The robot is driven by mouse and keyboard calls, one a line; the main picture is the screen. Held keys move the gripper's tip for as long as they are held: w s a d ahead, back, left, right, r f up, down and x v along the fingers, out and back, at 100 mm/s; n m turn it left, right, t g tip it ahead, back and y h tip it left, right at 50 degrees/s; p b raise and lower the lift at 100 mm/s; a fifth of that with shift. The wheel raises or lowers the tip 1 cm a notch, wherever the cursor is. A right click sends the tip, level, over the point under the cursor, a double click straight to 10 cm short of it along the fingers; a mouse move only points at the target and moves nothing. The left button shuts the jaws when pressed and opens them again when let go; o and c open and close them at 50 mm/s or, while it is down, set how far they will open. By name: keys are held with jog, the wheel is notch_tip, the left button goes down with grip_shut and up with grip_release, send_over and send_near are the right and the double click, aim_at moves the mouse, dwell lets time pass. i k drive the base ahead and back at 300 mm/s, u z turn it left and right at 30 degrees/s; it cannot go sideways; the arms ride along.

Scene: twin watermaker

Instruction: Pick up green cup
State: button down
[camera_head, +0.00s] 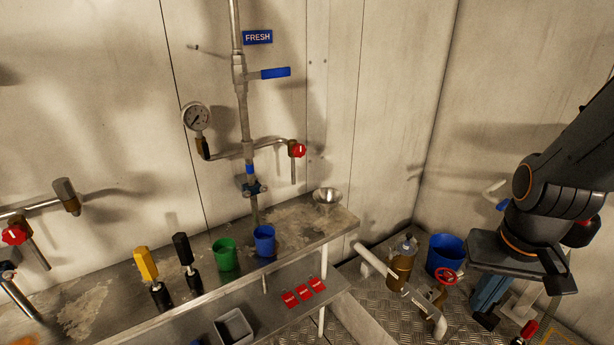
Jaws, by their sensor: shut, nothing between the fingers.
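The green cup (224,255) stands upright on the metal bench, left of a blue cup (264,241) and close beside it. The fingertips are not clearly seen.
A yellow-handled (147,265) and a black-handled (185,252) lever stand left of the green cup. A metal bowl (327,196) sits at the bench's right end. A vertical pipe (243,110) rises behind the cups. A blue bucket (446,254) and a red valve wheel (446,276) are lower right.

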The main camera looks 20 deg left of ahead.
aim_at(224, 251)
jog(key=u, duration=1.7)
